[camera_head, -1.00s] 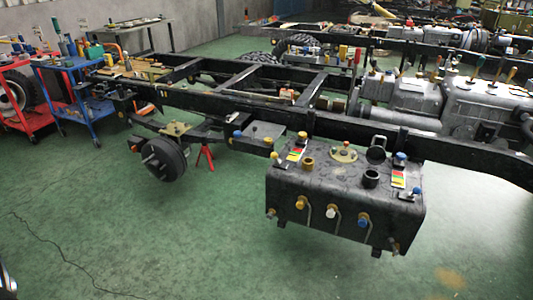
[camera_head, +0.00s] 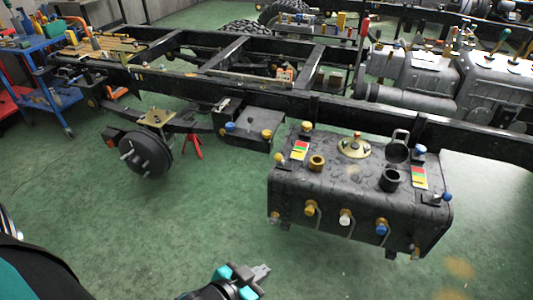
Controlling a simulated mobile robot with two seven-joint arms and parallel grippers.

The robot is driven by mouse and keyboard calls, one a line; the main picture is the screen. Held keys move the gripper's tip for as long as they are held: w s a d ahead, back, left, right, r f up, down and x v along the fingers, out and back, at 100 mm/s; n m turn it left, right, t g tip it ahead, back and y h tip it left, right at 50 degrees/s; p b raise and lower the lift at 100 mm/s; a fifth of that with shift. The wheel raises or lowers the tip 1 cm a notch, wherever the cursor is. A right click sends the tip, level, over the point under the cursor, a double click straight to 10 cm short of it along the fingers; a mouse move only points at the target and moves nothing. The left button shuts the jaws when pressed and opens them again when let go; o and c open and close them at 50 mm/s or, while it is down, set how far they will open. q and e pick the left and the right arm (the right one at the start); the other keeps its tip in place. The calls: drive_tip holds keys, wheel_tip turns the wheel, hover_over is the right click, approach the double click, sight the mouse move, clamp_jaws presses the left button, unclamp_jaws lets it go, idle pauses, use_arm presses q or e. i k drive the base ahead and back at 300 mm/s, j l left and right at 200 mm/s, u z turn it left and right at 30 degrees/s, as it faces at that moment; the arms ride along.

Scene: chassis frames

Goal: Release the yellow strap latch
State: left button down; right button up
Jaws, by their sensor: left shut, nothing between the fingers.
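A black fuel tank (camera_head: 330,190) hangs on the near side of the dark chassis frame. On its front face are a yellow latch (camera_head: 310,208), a white one (camera_head: 345,217) and a blue one (camera_head: 381,229), each with a thin bent metal piece beside it. Smaller yellow knobs also show at the tank's left edge and top. My left gripper (camera_head: 261,271), black with teal parts, is low in front of the tank, below and left of the yellow latch and apart from it. Its fingers are shut and empty. My right gripper is out of view.
A wheel hub (camera_head: 146,155) and red stand (camera_head: 193,146) are to the left. A blue cart (camera_head: 50,90) stands far left. The green floor before the tank is clear.

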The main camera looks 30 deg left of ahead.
sight(278, 157)
drive_tip(key=i+j, duration=0.2)
drive_tip(key=j, duration=0.15)
drive_tip(key=i+j+z, duration=0.1)
drive_tip(key=j, duration=0.3)
drive_tip(key=i+j+z, duration=0.1)
drive_tip(key=i+j, duration=0.2)
drive_tip(key=j, duration=0.1)
